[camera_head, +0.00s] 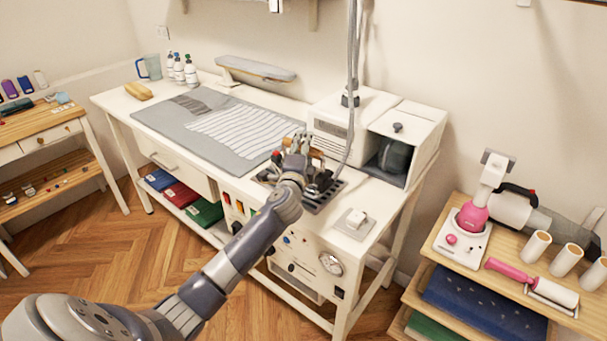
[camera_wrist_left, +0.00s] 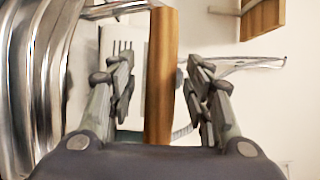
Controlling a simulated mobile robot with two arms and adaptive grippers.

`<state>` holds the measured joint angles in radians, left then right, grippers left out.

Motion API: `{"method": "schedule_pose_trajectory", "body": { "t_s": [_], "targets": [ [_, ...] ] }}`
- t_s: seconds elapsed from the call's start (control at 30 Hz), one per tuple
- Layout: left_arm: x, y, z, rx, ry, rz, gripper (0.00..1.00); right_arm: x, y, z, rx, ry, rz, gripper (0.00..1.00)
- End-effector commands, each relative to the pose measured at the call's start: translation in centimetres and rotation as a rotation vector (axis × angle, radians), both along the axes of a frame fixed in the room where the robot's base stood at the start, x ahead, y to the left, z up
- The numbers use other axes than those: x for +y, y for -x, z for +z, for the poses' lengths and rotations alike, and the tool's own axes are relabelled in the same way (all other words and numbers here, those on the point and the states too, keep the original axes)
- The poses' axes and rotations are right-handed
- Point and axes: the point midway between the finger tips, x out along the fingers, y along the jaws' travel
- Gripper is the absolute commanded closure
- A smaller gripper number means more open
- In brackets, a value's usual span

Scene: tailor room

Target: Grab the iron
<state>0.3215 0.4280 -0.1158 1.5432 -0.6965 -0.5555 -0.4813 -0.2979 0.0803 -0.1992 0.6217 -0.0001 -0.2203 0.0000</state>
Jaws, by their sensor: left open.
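The iron (camera_head: 317,154) is at the front right of the ironing table, on a dark rest. Its brown wooden handle shows just right of my left gripper (camera_head: 297,143), and the arm and fingers hide much of the rest. In the left wrist view the wooden handle (camera_wrist_left: 162,80) runs upright between the two fingers of my left gripper (camera_wrist_left: 159,60). The fingers are open, with a gap on each side of the handle. I cannot tell how deep the handle sits between them. My right gripper is not in view.
A white steam unit (camera_head: 412,120) stands behind right. A grey ironing mat (camera_head: 240,160) lies left.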

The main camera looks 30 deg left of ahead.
Motion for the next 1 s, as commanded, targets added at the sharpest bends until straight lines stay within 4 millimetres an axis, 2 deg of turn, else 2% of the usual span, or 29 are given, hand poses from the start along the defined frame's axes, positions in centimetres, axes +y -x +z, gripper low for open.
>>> {"method": "schedule_pose_trajectory", "body": {
  "t_s": [0.03,0.07,0.2,0.27,0.43,0.47,0.77,1.0],
  "targets": [
    [0.0,0.0,0.0,0.0,0.0,0.0,0.54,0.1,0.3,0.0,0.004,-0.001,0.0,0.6],
    [0.0,0.0,0.0,0.0,0.0,0.0,0.58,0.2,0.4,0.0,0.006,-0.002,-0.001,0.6],
    [0.0,0.0,0.0,0.001,0.0,0.0,0.9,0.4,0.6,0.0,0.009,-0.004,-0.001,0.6],
    [0.0,0.0,0.0,0.001,0.0,0.0,1.0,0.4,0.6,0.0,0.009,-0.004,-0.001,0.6],
    [0.0,0.0,-0.1,0.001,0.0,0.001,1.0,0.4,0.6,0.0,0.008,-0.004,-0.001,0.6],
    [0.0,-0.1,0.9,-0.015,-0.005,-0.002,1.0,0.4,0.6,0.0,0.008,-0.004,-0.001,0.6],
    [0.1,0.0,1.0,-0.014,-0.005,-0.001,1.0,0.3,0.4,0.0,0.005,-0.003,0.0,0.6],
    [0.1,0.0,3.0,-0.017,-0.006,-0.001,1.0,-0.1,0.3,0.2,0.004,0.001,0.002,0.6]
  ]
}}
